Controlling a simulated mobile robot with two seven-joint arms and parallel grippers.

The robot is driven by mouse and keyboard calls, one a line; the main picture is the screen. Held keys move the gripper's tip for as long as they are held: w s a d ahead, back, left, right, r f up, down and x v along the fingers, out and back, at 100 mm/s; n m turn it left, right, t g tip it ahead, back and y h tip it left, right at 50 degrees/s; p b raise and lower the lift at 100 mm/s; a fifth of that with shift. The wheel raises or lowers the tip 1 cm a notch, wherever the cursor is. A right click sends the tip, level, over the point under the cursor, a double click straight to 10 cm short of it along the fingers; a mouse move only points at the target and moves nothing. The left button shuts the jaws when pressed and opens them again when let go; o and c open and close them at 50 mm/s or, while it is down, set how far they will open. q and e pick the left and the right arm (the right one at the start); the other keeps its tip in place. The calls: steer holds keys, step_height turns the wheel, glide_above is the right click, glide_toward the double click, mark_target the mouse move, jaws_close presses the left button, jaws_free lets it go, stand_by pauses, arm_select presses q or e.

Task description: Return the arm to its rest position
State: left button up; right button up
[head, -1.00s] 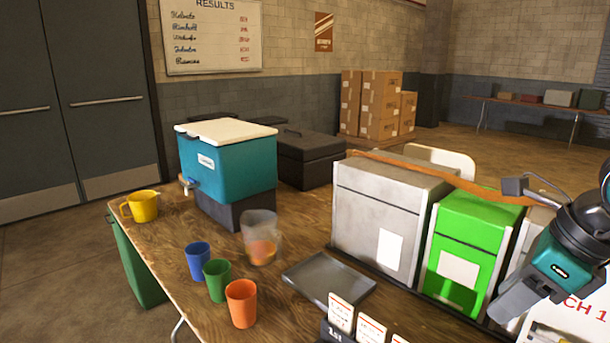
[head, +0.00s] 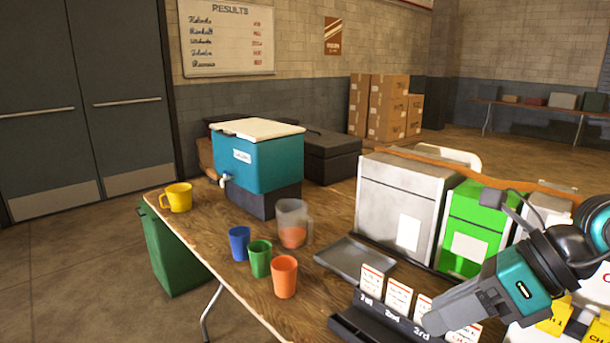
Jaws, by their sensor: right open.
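My right gripper (head: 440,318) reaches in from the right edge, grey with a teal wrist. It hangs over the front right of the table, in front of the black card holder (head: 385,326) and partly covering its labelled cards. Its jaws are open, and I see nothing between them. My left gripper is not in the head view.
The wooden table (head: 225,270) holds a teal cooler (head: 262,165), a yellow mug (head: 177,198), several cups, a clear pitcher (head: 293,222), a grey tray (head: 352,258), a silver box (head: 400,197) and a green box (head: 474,222). A green bin (head: 172,250) stands by the table's left end.

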steer(key=a+r+m+t+y, duration=0.6)
steer(key=a+r+m+y, duration=0.2)
steer(key=r+y, duration=0.25)
steer(key=w+d+f+m+t+h, duration=0.3)
steer(key=d+m+t+h, duration=0.3)
steer(key=m, duration=0.5)
steer(key=w+d+f+m+t+h, duration=0.3)
steer(key=m+t+h, duration=0.4)
steer(key=m, duration=0.4)
steer(key=s+d+f+m+g+h, duration=0.1)
steer(key=d+f+m+g+h, duration=0.3)
steer(key=f+m+h, duration=0.4)
steer(key=s+a+f+m+g+y, duration=0.1)
steer(key=s+a+f+m+g, duration=0.1)
steer(key=s+f+g, duration=0.7)
steer(key=s+a+f+m+g+y, duration=0.25)
steer(key=s+f+g, duration=0.35)
steer(key=s+f, duration=0.6)
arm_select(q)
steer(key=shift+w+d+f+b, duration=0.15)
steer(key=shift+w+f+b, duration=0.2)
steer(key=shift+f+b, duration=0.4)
arm_select(e)
steer(key=w+a+f+t, duration=0.1)
steer(key=w+f+t, duration=0.6)
steer(key=f, duration=0.3)
steer(key=shift+w+a+f+t+y, duration=0.3)
steer(key=shift+w+a+f, duration=0.1)
steer(key=shift+w, duration=0.4)
